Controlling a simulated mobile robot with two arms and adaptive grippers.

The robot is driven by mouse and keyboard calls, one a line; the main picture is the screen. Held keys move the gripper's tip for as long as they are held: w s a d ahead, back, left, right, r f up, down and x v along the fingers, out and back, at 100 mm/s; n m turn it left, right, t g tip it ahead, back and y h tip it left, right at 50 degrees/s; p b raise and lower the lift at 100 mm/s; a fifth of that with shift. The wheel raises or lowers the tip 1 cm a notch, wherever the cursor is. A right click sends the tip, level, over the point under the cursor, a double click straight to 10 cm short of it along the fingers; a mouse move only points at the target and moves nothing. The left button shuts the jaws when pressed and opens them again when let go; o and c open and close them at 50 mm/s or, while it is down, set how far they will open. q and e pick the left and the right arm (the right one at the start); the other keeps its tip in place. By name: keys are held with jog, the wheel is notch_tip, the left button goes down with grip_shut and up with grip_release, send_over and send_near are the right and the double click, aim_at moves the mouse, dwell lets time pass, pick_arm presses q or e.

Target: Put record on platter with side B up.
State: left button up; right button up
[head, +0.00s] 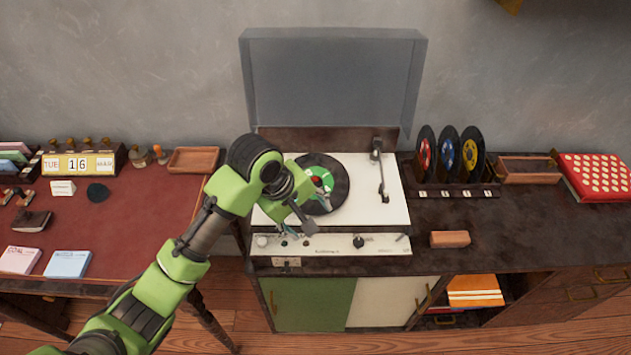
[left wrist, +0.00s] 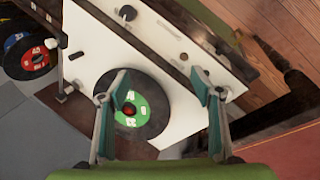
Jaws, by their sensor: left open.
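A black record (head: 338,192) with a green label and red centre lies flat on the white turntable (head: 393,207). In the left wrist view the record (left wrist: 154,118) shows white marks on its label, too small to read. The platter under it is hidden. My left gripper (head: 306,207) hangs over the record's left front part and hides some of it. In the left wrist view my left gripper (left wrist: 160,82) is open, its fingers apart and nothing between them. My right gripper is not in view.
The clear lid (head: 333,80) stands raised behind the turntable. The tonearm (head: 381,175) is at its right. A rack (head: 455,188) holds red, blue and yellow-labelled records. A small wooden block (head: 450,239) lies in front. A red-topped desk (head: 140,225) with stationery stands at left.

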pick_arm(q)
jog(key=w+r+n+y, duration=0.2)
jog(key=w+r+n, duration=0.25)
jog(key=r, duration=0.55)
jog(key=p, duration=0.1)
send_over(308, 207)
jog(key=shift+n, duration=0.25)
notch_tip(308, 207, down, 7)
jog(key=shift+f, duration=0.1)
jog(key=x, duration=0.2)
jog(key=a+p+x, duration=0.1)
jog(key=x, duration=0.1)
jog(key=shift+w+f, duration=0.2)
jog(key=shift+f, duration=0.1)
jog(key=shift+w+f, duration=0.1)
jog(key=shift+f, duration=0.3)
jog(key=shift+d, duration=0.1)
jog(key=shift+c, duration=0.3)
jog(key=c, duration=0.9)
jog(key=shift+r, duration=0.1)
